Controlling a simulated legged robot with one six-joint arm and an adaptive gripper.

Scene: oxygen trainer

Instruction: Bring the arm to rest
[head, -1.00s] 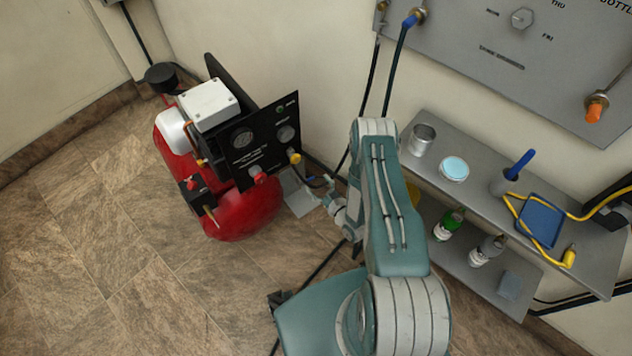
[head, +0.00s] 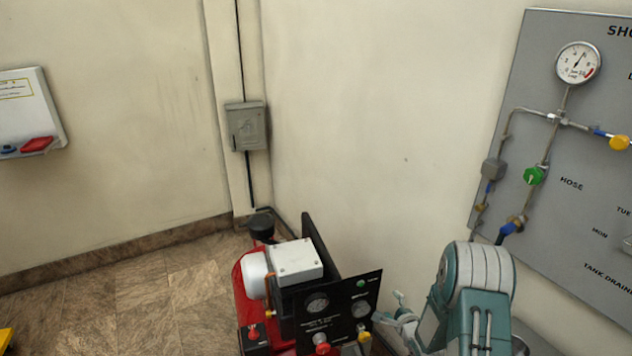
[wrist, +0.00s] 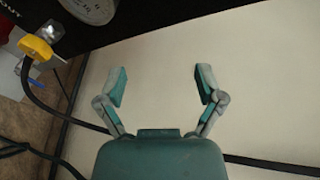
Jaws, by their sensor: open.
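My arm shows at the bottom right in the head view, a teal and grey arm folded near the wall. My gripper (wrist: 160,88) is open and empty in the wrist view, its two fingers spread against the cream wall. In the head view part of the gripper (head: 393,308) shows beside the arm, just right of the compressor's black panel. The fingers do not touch anything that I can see.
A red compressor (head: 247,310) with a black gauge panel (head: 343,306) stands left of my arm. A yellow knob (wrist: 36,48) and a gauge are close at upper left in the wrist view. A grey wall panel (head: 540,85) with valves is at right.

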